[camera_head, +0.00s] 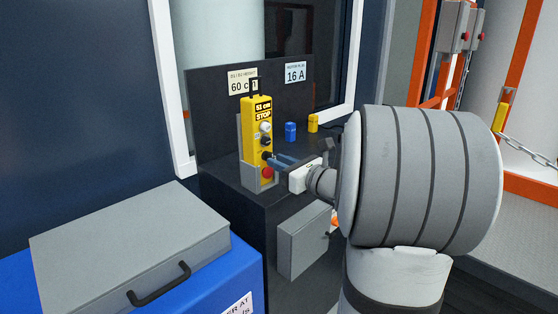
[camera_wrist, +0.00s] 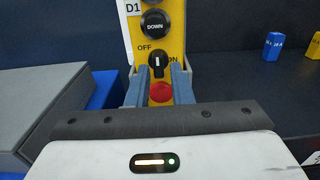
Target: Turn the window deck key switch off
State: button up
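The window deck control box is a yellow pendant (camera_head: 258,117), upright in a grey holder. In the wrist view its black key switch (camera_wrist: 158,63) has OFF printed at its upper left and ON at its right. The switch's white mark looks roughly upright, so I cannot tell its setting for sure. My gripper (camera_wrist: 159,75) is open, its two blue fingers on either side of the switch's lower part, with a gap visible. In the head view my gripper (camera_head: 272,160) reaches the pendant from the right. Whether the fingers touch the switch is unclear.
A red button (camera_wrist: 161,93) sits just below the switch and a black DOWN button (camera_wrist: 154,24) above it. A blue block (camera_head: 291,132) and a yellow block (camera_head: 313,123) stand to the right on the dark counter. A grey case (camera_head: 130,245) lies at the left.

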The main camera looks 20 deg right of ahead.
jog(key=v, duration=0.6)
jog(key=shift+s+p, duration=0.2)
jog(key=shift+p, duration=0.15)
jog(key=s+a+r+n+g+y+p, duration=0.1)
jog(key=s+a+n+g+p, duration=0.45)
jog(key=a+n, duration=0.35)
jog(key=s+a+r+n+g+y+p, duration=0.1)
jog(key=s+a+n+g+p, duration=0.45)
jog(key=a, duration=0.55)
jog(key=s+d+r+n+g+h+p, duration=0.1)
jog(key=s+n+h+p, duration=0.3)
jog(key=n, duration=0.4)
jog(key=s+d+r+n+g+h+p, duration=0.1)
jog(key=s+r+n+g+h+p, duration=0.1)
jog(key=n, duration=0.7)
jog(key=shift+s+d+r+h+p, duration=0.2)
jog(key=shift+s+r+h+p, duration=0.65)
jog(key=shift+s+h+p, duration=0.25)
jog(key=shift+w, duration=0.1)
